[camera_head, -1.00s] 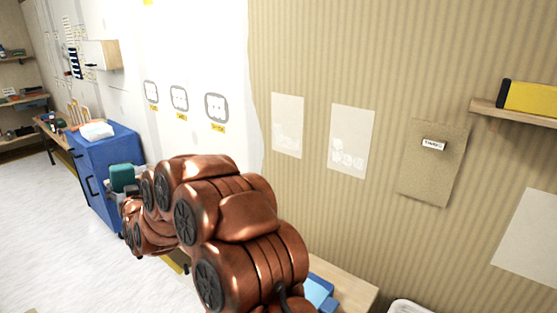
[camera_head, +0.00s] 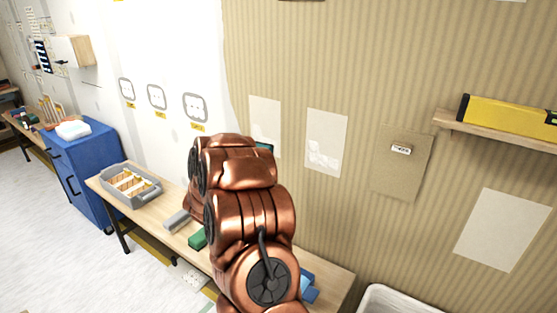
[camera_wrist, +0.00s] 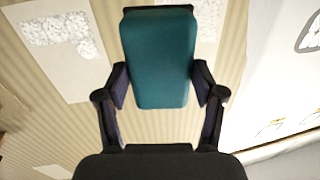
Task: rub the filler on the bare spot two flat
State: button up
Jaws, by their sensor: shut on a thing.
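My gripper (camera_wrist: 160,95) is shut on a teal block (camera_wrist: 158,60), one finger on each side, in the wrist view. A bit of the block shows past my arm in the head view (camera_head: 264,147), in front of the lower part of the left pale patch (camera_head: 264,113). My arm hides the gripper there. A second pale patch (camera_head: 326,138) to its right has white filler on its lower part; it also shows in the wrist view (camera_wrist: 45,75). White filler also shows beside the block (camera_wrist: 208,15). I cannot tell whether the block touches the wall.
A labelled board (camera_head: 400,175) and another pale patch (camera_head: 503,230) are farther right. A shelf (camera_head: 490,128) holds a yellow level (camera_head: 508,117). The bench (camera_head: 125,205) below bears a grey tray (camera_head: 150,197), a grey block (camera_head: 176,221) and a green block (camera_head: 197,238).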

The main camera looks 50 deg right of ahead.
jog(key=s+d+m+g, duration=0.1)
jog(key=s+d+g, duration=0.2)
jog(key=s, duration=0.3)
jog(key=shift+s+m+p, duration=0.2)
jog(key=shift+m+p, duration=0.2)
jog(key=shift+p, duration=0.05)
jog(key=shift+r, duration=0.1)
jog(key=d, duration=0.6)
jog(key=shift+w+d+p, duration=0.15)
jog(key=shift+d+p, duration=0.1)
jog(key=shift+p, duration=0.1)
jog(key=shift+w+d, duration=0.1)
jog(key=shift+d, duration=1.15)
dwell(1.9)
jog(key=shift+r+h, duration=0.15)
jog(key=shift+h, duration=0.15)
dwell(0.5)
dwell(1.9)
